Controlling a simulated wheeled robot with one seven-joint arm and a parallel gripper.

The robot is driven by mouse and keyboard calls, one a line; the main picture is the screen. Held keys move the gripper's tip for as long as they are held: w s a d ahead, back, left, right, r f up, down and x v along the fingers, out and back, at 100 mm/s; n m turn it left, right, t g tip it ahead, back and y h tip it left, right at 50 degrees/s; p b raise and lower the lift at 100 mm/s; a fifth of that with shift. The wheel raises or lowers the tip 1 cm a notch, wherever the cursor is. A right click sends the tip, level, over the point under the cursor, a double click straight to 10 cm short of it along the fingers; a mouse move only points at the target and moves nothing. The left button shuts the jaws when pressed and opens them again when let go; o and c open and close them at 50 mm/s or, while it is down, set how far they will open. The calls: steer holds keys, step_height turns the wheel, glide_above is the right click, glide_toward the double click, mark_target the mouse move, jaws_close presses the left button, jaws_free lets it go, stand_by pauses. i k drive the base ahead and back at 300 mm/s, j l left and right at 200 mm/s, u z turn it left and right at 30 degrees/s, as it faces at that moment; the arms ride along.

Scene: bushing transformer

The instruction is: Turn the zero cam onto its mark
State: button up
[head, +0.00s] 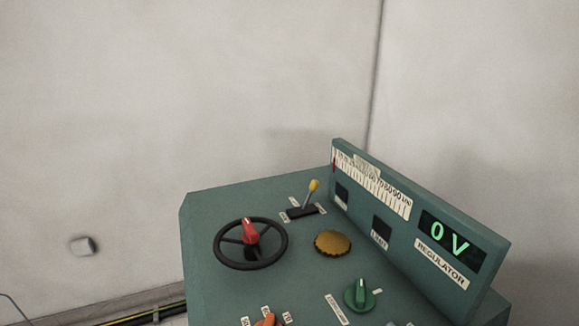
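The green console (290,225) fills the lower right of the head view. No readable label names the zero cam, so I cannot tell for sure which control it is. A green knob (360,294) with a raised grip sits near the front right, with a short white mark (377,291) at its right. A brass scalloped knob (332,243) sits in the middle of the top. The green knob's grip stands roughly toward the back, apart from the white mark. My gripper is not in view.
A black handwheel (219,254) with a red handle (249,232) is at left, a yellow-tipped lever (313,187) behind. An orange knob (266,320) is cut off at the bottom. The upright panel has a scale (372,184) and a display (450,240) reading 0 V.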

mark_target(359, 298)
steer(key=j, duration=1.55)
steer(key=k+z, duration=0.05)
